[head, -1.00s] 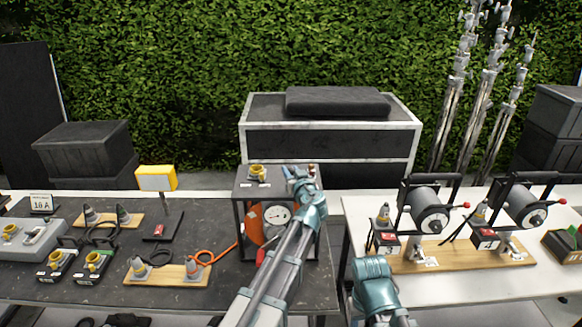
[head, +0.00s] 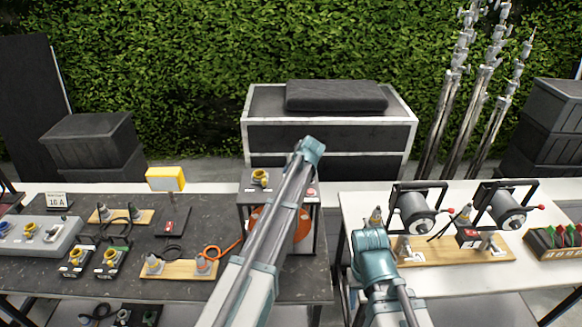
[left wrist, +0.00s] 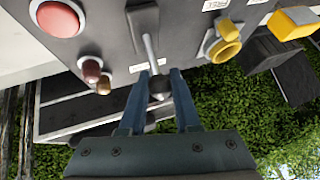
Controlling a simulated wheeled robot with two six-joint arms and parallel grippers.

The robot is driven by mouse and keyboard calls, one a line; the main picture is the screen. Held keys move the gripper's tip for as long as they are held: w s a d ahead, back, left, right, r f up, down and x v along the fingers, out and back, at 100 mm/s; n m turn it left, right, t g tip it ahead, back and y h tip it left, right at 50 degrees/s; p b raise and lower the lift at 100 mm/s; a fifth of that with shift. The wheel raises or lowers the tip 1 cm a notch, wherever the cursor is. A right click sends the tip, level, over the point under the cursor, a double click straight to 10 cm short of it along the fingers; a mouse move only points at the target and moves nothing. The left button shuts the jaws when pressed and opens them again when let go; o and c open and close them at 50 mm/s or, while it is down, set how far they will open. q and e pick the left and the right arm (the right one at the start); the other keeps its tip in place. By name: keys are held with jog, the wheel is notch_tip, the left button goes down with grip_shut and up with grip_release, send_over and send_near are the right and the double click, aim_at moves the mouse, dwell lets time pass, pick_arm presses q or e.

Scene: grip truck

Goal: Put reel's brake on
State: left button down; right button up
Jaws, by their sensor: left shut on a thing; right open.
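The caged reel box (head: 245,186) stands at the right end of the dark table. Its orange reel (head: 303,224) shows partly behind my left arm. In the left wrist view, the box's top panel (left wrist: 115,45) carries a thin metal lever (left wrist: 150,48) with a dark knob. My left gripper (left wrist: 161,82) is shut on that lever's knob end. My left arm hides the lever and this gripper in the head view. My right gripper (head: 400,312) is low at the bottom edge, open, away from the box; its fingers are hard to make out.
A red button (left wrist: 58,18) and a yellow socket (left wrist: 224,42) flank the lever. Two drum reels (head: 415,214) with red-knobbed cranks stand on the white table (head: 420,284). Cones, connectors and a grey panel (head: 40,236) crowd the dark table. A large case (head: 330,135) stands behind.

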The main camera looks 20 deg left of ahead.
pick_arm(q)
jog(key=shift+w+a+f+g+p, duration=0.1)
jog(key=shift+w+g+p, duration=0.2)
jog(key=shift+g, duration=0.2)
jog(key=c, duration=0.6)
grip_release()
jog(key=shift+f, duration=0.1)
